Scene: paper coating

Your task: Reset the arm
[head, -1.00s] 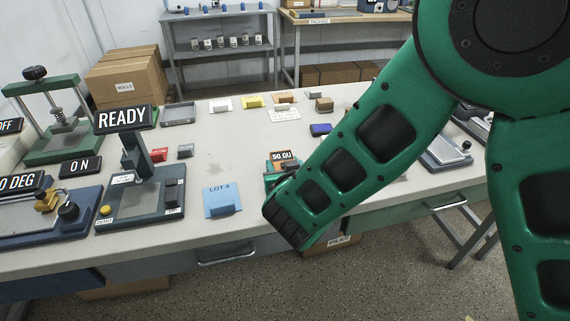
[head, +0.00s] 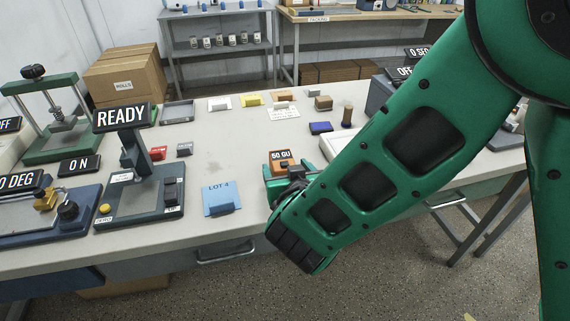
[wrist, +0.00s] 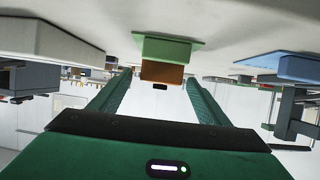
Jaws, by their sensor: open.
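My green arm comes in from the right in the head view, bent down towards the table's front edge. My gripper (wrist: 158,78) shows in the wrist view, with its two green fingers apart and nothing held between them. Beyond the fingers there, an orange-brown block (wrist: 162,73) sits against a green base (wrist: 166,47). In the head view an orange block with a "50 GU" label (head: 282,158) stands just beyond the end of my arm.
A blue "LOT 4" card (head: 219,198) stands left of my arm. A grey instrument with a "READY" sign (head: 121,117) is farther left. A blue block (head: 321,128) and a brown cylinder (head: 347,115) stand behind. The table middle (head: 225,140) is clear.

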